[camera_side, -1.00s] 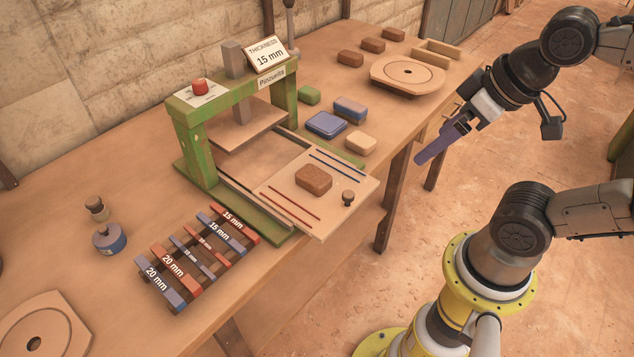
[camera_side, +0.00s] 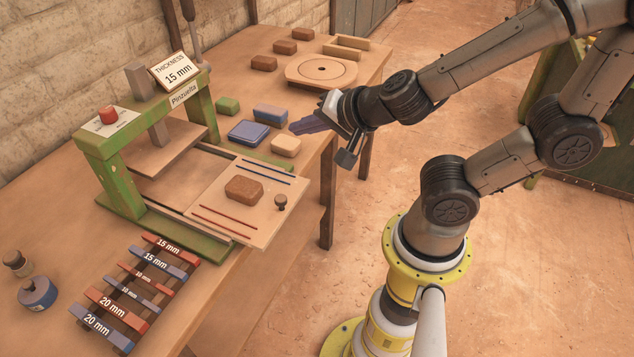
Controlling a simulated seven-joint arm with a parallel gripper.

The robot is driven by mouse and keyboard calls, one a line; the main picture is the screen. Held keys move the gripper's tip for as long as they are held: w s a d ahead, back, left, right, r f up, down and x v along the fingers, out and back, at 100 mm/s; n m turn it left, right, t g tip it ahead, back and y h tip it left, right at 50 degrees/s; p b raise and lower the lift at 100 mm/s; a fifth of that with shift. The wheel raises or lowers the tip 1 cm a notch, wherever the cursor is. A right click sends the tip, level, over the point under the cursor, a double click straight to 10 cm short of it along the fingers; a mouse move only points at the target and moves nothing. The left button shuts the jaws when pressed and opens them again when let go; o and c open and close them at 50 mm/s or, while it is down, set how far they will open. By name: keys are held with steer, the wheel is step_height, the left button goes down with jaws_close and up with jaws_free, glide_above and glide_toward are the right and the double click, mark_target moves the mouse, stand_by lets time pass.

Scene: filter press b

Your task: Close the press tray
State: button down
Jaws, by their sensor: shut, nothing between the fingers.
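The press tray (camera_side: 228,202) is a flat wooden board pulled out toward the front of the green press (camera_side: 110,165). A brown block (camera_side: 244,189) lies on it between two blue rods (camera_side: 268,170) and two red rods (camera_side: 228,221). A dark round knob (camera_side: 280,202) stands near its front edge. The press plate (camera_side: 165,148) hangs raised under the green frame. My gripper (camera_side: 292,128), with purple fingers, is shut and empty. It appears above and behind the tray, near the table's front edge, apart from the knob.
A round wooden plate (camera_side: 322,70) sits farther back. Red and blue thickness bars (camera_side: 125,300) lie front left. A sign reads 15 mm (camera_side: 175,70).

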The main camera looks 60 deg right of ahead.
steer(key=s+d+f+m+g+h, duration=0.25)
steer(key=s+f+g, duration=0.25)
steer(key=s+f, duration=0.55)
steer(key=w+d+f, duration=0.3)
steer(key=w+f, duration=0.6)
steer(key=w, duration=0.1)
steer(key=shift+w+d, duration=0.2)
stand_by(0.3)
steer(key=shift+n, duration=0.25)
